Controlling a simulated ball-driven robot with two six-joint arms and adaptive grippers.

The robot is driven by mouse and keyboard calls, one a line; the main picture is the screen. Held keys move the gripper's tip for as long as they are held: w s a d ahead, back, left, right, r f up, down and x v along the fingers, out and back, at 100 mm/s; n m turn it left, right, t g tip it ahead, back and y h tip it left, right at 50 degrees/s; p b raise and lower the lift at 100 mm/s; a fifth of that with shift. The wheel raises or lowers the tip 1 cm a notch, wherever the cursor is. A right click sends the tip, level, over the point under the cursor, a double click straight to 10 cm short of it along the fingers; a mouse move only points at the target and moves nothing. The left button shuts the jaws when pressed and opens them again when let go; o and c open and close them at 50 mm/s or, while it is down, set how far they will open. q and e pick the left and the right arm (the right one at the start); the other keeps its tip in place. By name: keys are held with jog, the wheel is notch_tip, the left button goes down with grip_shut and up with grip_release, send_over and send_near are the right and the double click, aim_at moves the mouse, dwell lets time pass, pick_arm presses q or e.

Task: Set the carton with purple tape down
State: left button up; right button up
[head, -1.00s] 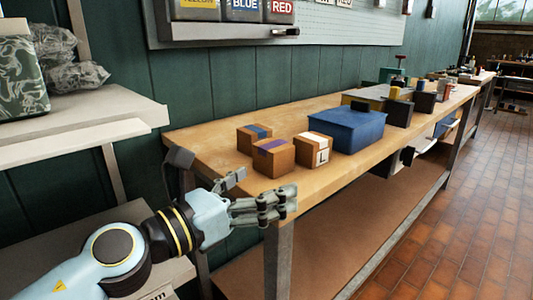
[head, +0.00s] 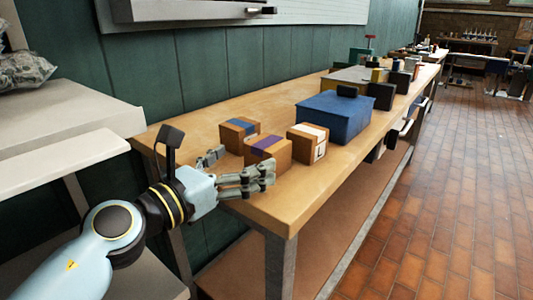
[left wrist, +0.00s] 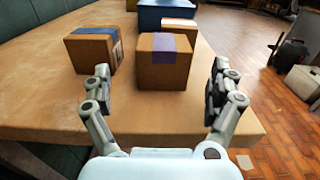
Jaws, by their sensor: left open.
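The carton with purple tape (head: 268,150) stands on the near end of the wooden workbench; it is also in the left wrist view (left wrist: 164,66). My left gripper (head: 243,164) is open and empty, just in front of this carton. In the left wrist view its fingers (left wrist: 160,84) are spread, one toward each side of the carton, with gaps showing. A carton with blue tape (head: 238,132) stands behind and to the left. A carton with white tape and a label (head: 307,143) stands to the right. My right gripper is not in view.
A blue box (head: 334,117) stands beyond the cartons on the workbench (head: 276,205). Farther along are several dark and grey items.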

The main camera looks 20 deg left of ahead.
aim_at(257, 154)
pick_arm(q)
jog(key=x, duration=0.5)
jog(key=shift+w+d, duration=0.3)
jog(key=shift+d, duration=0.05)
jog(key=shift+r, duration=0.1)
jog(key=c, duration=1.4)
